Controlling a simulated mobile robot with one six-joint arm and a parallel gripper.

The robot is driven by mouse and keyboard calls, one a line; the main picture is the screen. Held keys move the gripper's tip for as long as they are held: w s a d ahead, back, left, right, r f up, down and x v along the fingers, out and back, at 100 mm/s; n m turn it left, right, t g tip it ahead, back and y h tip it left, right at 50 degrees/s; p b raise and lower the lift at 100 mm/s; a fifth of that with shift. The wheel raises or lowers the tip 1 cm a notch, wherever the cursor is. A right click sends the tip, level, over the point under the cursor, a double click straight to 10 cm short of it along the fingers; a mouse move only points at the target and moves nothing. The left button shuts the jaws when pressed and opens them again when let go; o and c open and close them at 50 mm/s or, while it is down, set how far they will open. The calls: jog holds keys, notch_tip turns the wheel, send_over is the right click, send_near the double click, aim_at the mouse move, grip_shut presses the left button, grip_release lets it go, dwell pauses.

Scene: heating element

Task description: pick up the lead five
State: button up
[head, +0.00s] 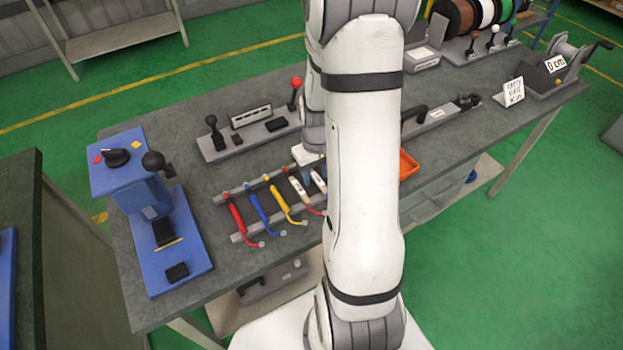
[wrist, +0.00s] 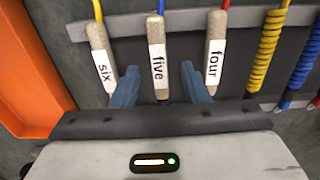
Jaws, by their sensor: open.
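The lead five (wrist: 157,62) shows in the wrist view with a beige handle, a white label reading "five" and a blue wire at its top. My gripper (wrist: 160,82) is open, with one blue finger on each side of the lead five's handle. Whether the fingers touch it I cannot tell. Lead six (wrist: 103,66) lies to its left and lead four (wrist: 214,60) to its right. In the head view my arm hides lead five and most of my gripper.
The leads rest across a grey rack (head: 240,237) on the workbench. An orange tray (head: 408,165) lies just beside lead six; it also shows in the wrist view (wrist: 28,80). Coiled yellow, blue and red leads lie to the right in the wrist view. A blue machine (head: 150,200) stands at the bench's left.

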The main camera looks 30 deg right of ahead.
jog(key=shift+c, duration=0.5)
grip_shut()
